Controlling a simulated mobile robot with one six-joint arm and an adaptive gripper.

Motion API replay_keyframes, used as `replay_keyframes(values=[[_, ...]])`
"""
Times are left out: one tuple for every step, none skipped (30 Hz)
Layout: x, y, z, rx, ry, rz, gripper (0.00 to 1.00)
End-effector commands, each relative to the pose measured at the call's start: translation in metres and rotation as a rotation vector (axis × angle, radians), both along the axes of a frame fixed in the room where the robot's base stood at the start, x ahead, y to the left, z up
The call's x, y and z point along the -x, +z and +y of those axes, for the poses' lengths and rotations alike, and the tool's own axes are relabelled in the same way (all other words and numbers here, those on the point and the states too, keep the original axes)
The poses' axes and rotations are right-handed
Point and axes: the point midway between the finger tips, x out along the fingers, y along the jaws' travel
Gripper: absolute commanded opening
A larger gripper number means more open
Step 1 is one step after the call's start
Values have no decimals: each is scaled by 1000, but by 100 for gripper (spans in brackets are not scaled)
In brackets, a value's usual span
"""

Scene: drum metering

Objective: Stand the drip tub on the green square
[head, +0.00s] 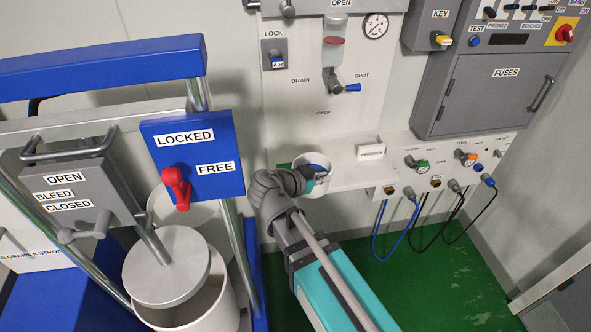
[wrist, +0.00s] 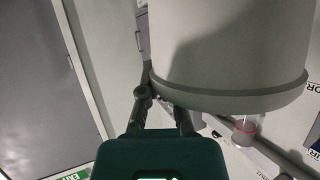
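The drip tub (head: 322,187) is a white round tub at the left end of the white wall shelf, partly hidden by my wrist. In the wrist view the drip tub (wrist: 230,45) fills the upper right, with its thick rim low in the picture. My gripper (wrist: 160,90) is at the tub's edge, one finger along the rim and the other partly hidden by it; it looks shut on the rim. In the head view my gripper (head: 309,180) is at the tub. A strip of green (head: 284,165), perhaps the green square, shows beside the tub; most is hidden.
The shelf (head: 352,175) is bare to the tub's right, up to a small labelled block (head: 371,152). A drain valve with a blue handle (head: 352,88) hangs above. A blue LOCKED/FREE panel (head: 215,180) and a large white drum (head: 215,300) stand left.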

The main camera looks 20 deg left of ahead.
Motion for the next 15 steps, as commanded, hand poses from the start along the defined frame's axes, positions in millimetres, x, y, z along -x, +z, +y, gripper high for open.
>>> replay_keyframes(values=[[-5, 13, 4, 0, -11, 0, 0], [-7, 16, 5, 0, -17, -1, 0], [-9, 19, 6, -1, -23, -1, 0], [-11, 21, 7, 0, -29, -2, 0], [-12, 23, 8, -1, -33, -2, 0], [-13, 25, 8, -1, -38, -1, 0], [-14, 26, 9, 0, -41, -2, 0], [-14, 27, 9, 0, -44, -2, 0], [-15, 27, 9, -1, -46, -2, 0], [-15, 27, 9, -1, -48, -2, 0], [-15, 27, 9, -1, -48, -2, 0], [-15, 27, 9, -1, -48, -2, 0], [-15, 26, 8, -1, -48, -2, 0], [-15, 26, 8, -1, -48, -2, 0], [-15, 26, 8, -1, -48, -2, 0]])
